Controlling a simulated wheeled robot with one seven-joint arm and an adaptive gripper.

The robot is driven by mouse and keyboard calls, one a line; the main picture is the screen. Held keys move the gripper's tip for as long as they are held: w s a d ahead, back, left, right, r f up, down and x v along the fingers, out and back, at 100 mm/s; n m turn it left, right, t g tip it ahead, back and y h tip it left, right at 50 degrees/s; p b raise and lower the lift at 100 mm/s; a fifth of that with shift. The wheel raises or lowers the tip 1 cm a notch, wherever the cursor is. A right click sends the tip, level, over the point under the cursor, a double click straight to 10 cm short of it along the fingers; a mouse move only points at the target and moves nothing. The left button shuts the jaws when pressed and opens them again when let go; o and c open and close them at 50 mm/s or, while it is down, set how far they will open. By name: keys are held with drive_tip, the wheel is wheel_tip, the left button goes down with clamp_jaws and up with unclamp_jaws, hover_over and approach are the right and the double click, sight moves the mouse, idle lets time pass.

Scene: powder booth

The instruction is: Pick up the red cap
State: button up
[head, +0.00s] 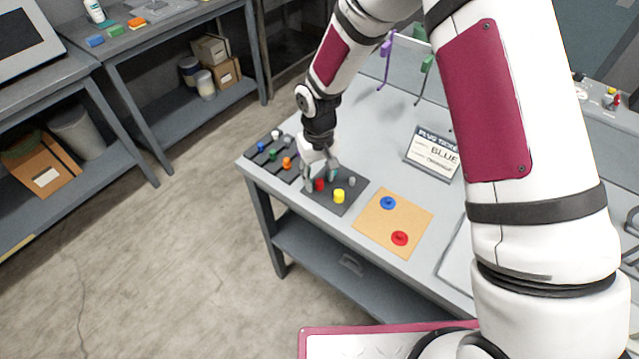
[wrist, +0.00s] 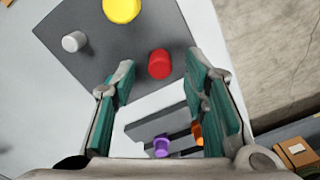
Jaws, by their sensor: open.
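The red cap (head: 320,185) is a short cylinder on a dark grey mat (head: 347,207) at the table's front-left part. In the wrist view, the red cap (wrist: 159,64) stands near the mat's edge, in line with the gap between my fingertips. My gripper (head: 321,173) points down close over it. In the wrist view, my gripper (wrist: 160,80) is open, with a teal-padded finger either side and nothing held. I cannot tell the remaining height. A yellow cap (head: 339,196) and a grey cap (head: 351,181) share the mat.
A dark slotted rack (head: 262,160) with several coloured pegs is left of the mat. A tan board (head: 420,212) with a blue disc (head: 388,203) and a red disc (head: 400,238) lies right. A ticket card (head: 433,153) stands behind. Bare tabletop surrounds them.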

drive_tip(key=shift+f, duration=0.2)
drive_tip(key=c, duration=0.8)
drive_tip(key=shift+r, duration=0.1)
